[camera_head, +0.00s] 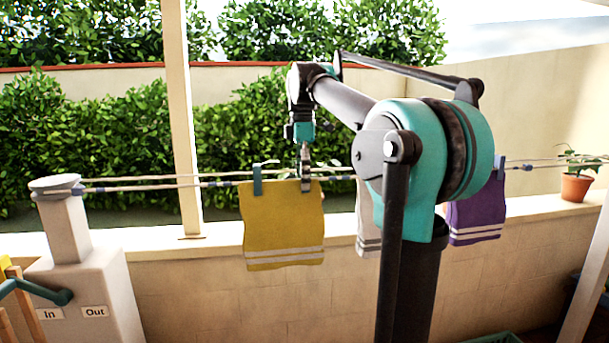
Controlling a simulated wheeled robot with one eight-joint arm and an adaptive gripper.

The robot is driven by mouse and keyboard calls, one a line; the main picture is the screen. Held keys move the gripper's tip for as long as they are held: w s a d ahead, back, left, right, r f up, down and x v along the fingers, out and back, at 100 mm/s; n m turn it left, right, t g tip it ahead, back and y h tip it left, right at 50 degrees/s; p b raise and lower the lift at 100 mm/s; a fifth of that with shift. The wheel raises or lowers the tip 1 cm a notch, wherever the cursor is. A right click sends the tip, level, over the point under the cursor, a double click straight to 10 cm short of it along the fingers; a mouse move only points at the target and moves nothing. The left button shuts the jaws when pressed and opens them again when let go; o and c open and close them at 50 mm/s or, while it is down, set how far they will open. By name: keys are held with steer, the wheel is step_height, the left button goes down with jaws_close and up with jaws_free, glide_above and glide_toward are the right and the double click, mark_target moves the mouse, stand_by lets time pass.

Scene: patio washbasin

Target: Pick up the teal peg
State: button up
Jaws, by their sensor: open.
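A teal-blue peg (257,180) stands upright on the clothesline, clipped over the top left of a mustard towel (283,235). My gripper (306,183) points down in front of the line at the towel's top right, to the right of that peg and apart from it. It is open, though its fingers look narrow from this side. Whether a second peg is behind or between the fingers cannot be told. Another bluish peg (500,168) is on a purple towel (475,220) to the right. My arm hides part of the line between the towels.
The double clothesline (150,184) runs from a grey post (62,225) past my arm. A pale towel (367,225) is partly hidden by my arm. A white pillar (183,120) stands behind the line. A potted plant (575,187) stands on the wall ledge at right.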

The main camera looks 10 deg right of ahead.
steer(key=c, duration=1)
steer(key=shift+o, duration=0.2)
step_height(320, 180, up, 20)
